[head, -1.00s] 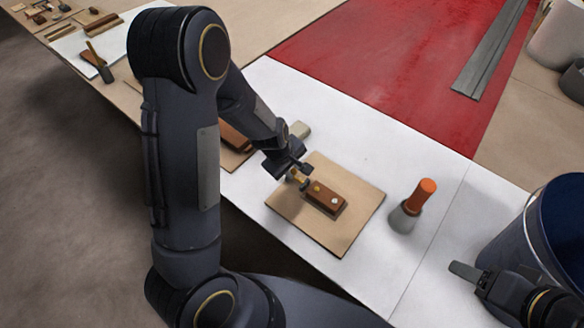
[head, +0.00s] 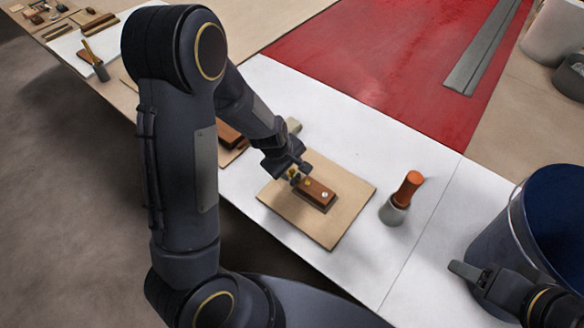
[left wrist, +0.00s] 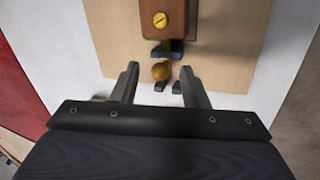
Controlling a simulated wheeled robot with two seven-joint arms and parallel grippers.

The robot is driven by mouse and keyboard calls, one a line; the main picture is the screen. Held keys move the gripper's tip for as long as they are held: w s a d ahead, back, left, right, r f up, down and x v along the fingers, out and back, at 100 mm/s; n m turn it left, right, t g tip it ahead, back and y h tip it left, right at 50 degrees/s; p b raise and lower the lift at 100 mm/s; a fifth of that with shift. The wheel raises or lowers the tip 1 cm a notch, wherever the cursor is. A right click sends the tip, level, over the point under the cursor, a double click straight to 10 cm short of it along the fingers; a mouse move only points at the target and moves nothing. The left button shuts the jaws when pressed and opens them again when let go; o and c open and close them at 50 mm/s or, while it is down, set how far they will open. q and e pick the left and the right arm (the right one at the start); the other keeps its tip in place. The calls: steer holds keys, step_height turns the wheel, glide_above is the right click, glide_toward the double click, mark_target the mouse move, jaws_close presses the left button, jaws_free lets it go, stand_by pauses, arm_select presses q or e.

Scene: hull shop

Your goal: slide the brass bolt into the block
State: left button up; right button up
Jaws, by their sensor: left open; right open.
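The brown wooden block (head: 317,195) lies on a tan board, with a brass screw head and a pale one on top. In the left wrist view the block (left wrist: 178,32) shows its brass screw and a dark fitting at its near end. The bolt's round brass knob (left wrist: 161,71) sticks out at that end, between my left gripper's fingertips (left wrist: 160,76), with gaps on both sides. My left gripper (head: 297,170) is open at the block's left end in the head view. The bolt's shaft is hidden. My right gripper (head: 468,273) is open and empty, near the bucket.
The tan board (head: 335,228) lies on a white tabletop (head: 340,130). An orange-handled tool in a grey holder (head: 395,209) stands right of the board. A dark blue bucket (head: 545,215) stands at the right. A red surface (head: 385,70) spreads behind.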

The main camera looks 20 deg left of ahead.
arm_select(q)
steer(key=p+v, duration=0.1)
steer(key=v, duration=0.6)
stand_by(0.3)
steer(key=s+r+m+t+h, duration=0.1)
steer(key=s+r+m, duration=0.4)
steer(key=s, duration=0.5)
steer(key=s+r+m+t+h, duration=0.1)
steer(key=s+r+m, duration=0.5)
steer(key=s+r, duration=0.3)
steer(key=shift+s+d+r, duration=0.3)
steer(key=shift+s+r, duration=0.1)
steer(key=shift+r, duration=0.2)
stand_by(1.3)
